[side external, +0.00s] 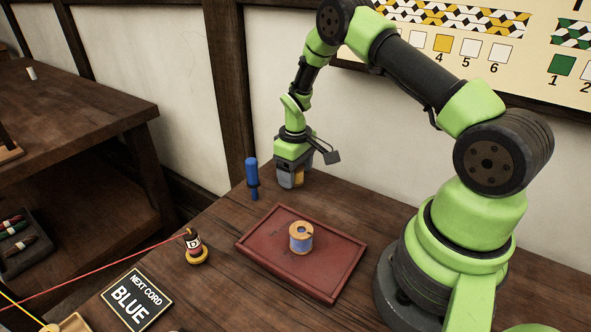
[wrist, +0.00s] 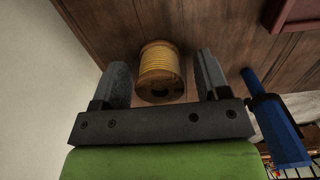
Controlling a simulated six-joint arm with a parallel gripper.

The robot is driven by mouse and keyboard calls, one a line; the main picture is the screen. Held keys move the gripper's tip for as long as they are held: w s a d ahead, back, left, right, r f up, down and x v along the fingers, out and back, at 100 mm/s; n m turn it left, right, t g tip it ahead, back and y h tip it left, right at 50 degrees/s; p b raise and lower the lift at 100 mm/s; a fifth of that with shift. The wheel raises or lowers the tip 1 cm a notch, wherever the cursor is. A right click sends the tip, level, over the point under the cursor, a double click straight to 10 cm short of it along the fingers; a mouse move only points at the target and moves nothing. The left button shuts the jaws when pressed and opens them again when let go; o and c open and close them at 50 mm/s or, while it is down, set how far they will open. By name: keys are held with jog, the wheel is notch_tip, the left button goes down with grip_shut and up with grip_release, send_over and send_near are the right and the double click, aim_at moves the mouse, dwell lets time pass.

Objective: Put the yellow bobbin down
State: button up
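The yellow bobbin (wrist: 161,65) is wound with yellow thread on a wooden spool. In the wrist view it sits between the two fingers of my gripper (wrist: 165,62), with a gap on each side, so the fingers are apart and not pressing on it. In the side view my gripper (side external: 290,183) is low over the table's back edge, left of my base, and a bit of yellow bobbin (side external: 299,178) shows beside a finger. The finger hides most of it there. I cannot tell for certain whether its underside touches the table.
A blue-handled tool (side external: 252,174) stands upright close left of my gripper. A red tray (side external: 268,255) with a blue bobbin (side external: 301,238) lies in front. A small figure-like post marked D (side external: 194,245) carries a red cord. A sign (side external: 136,300) reads NEXT CORD BLUE.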

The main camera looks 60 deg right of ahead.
jog(key=s+a+r+m+t, duration=0.1)
jog(key=s+a+r, duration=0.15)
jog(key=r, duration=0.95)
jog(key=s+a+r+t, duration=0.1)
jog(key=a+r, duration=0.2)
jog(key=r, duration=0.8)
jog(key=s+a+r+m+t+y, duration=0.1)
jog(key=s+a+r+t, duration=0.1)
jog(key=s+a, duration=0.3)
jog(key=s+a+r+m+t+y, duration=0.1)
jog(key=s+a+r+m+t, duration=0.1)
jog(key=s, duration=0.9)
notch_tip(320, 180, up, 3)
jog(key=a+t, duration=0.1)
jog(key=a, duration=0.1)
jog(key=shift+a+r, duration=0.15)
jog(key=shift+a, duration=0.25)
